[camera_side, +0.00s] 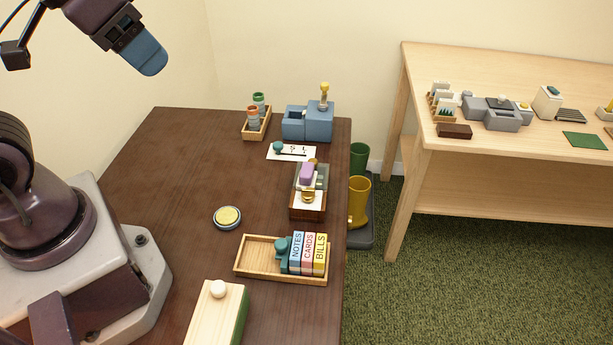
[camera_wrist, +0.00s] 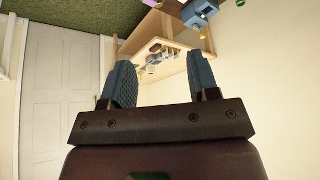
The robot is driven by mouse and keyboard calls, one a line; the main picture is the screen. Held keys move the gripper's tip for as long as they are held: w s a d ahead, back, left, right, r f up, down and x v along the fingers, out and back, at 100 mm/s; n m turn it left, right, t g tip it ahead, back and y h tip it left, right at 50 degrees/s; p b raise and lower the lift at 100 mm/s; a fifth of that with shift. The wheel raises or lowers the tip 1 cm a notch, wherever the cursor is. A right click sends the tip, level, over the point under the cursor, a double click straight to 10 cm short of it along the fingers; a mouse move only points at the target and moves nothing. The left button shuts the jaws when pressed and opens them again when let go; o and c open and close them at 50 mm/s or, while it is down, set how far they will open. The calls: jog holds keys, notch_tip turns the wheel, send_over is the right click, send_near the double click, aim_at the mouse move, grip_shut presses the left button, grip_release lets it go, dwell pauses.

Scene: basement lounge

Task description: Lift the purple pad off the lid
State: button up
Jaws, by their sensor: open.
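The small purple pad (camera_side: 306,173) rests on top of a grey lid (camera_side: 322,177) near the right edge of the dark table. The lid is on a brown box (camera_side: 307,213) with a white front part and gold-coloured pieces. How the pad meets the lid is too small to tell. My gripper (camera_side: 147,58) is high at the upper left, above and well away from the pad. In the wrist view my gripper (camera_wrist: 160,78) has its two blue fingers apart with nothing between them. A small purple patch shows at that view's top edge; I cannot tell if it is the pad.
A blue device with a yellow-topped lever (camera_side: 307,122), a bottle tray (camera_side: 257,135) and a card (camera_side: 291,152) lie behind the box. A wooden tray (camera_side: 251,262) with labelled blocks is in front. A round tin (camera_side: 228,217) lies left. The table's left-middle is clear.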

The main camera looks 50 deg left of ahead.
jog(key=m+g, duration=0.6)
jog(key=m, duration=2.2)
send_over(307, 169)
notch_tip(307, 169, down, 17)
notch_tip(307, 169, down, 13)
jog(key=shift+r, duration=0.15)
jog(key=c, duration=1)
